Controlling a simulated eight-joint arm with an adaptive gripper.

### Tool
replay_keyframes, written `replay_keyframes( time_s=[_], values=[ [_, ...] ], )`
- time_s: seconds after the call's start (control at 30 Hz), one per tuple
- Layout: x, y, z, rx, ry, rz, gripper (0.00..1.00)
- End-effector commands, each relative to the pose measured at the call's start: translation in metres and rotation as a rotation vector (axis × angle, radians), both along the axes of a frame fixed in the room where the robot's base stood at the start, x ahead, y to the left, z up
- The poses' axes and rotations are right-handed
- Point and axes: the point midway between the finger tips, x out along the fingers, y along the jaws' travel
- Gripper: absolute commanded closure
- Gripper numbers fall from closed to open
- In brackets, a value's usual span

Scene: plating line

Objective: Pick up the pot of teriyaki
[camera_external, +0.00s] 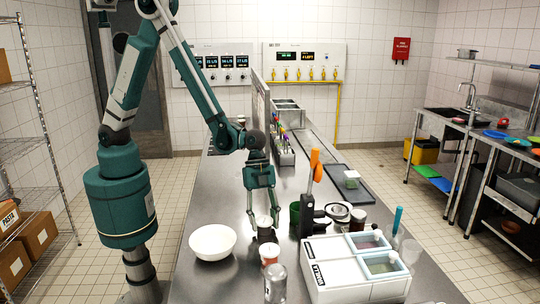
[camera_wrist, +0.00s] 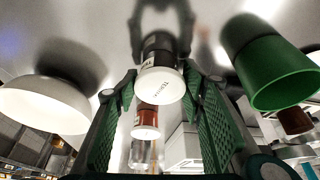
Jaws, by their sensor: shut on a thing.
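The pot of teriyaki (camera_wrist: 160,84) is a small dark pot with a white lid that carries small dark lettering, hard to read. In the wrist view it lies between the green ridged pads of my gripper (camera_wrist: 160,100). In the external view, my gripper (camera_external: 264,220) points down at the steel counter, closed around the pot, whose pale lid (camera_external: 264,221) shows between the fingers. The pot is upright; I cannot tell whether its base touches the counter.
A white bowl (camera_external: 212,241) stands close to the left. A red-and-white pot (camera_external: 269,252) and a clear jar (camera_external: 275,284) stand in front. A green cup (camera_external: 295,213), an orange-topped tool (camera_external: 314,165) and a white labelled container box (camera_external: 352,268) are to the right.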

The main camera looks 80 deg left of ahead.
Motion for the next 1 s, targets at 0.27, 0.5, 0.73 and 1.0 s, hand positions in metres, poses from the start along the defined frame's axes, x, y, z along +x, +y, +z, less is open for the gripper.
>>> replay_keyframes(
  time_s=[0.27,0.5,0.73,1.0],
  values=[
    [0.0,0.0,0.002,0.0,0.0,0.0,0.73],
    [0.0,0.0,0.013,0.0,0.0,0.0,0.73],
    [0.0,0.0,0.036,0.0,0.0,0.0,0.73],
    [0.0,0.0,0.069,0.0,0.0,0.0,0.73]
  ],
)
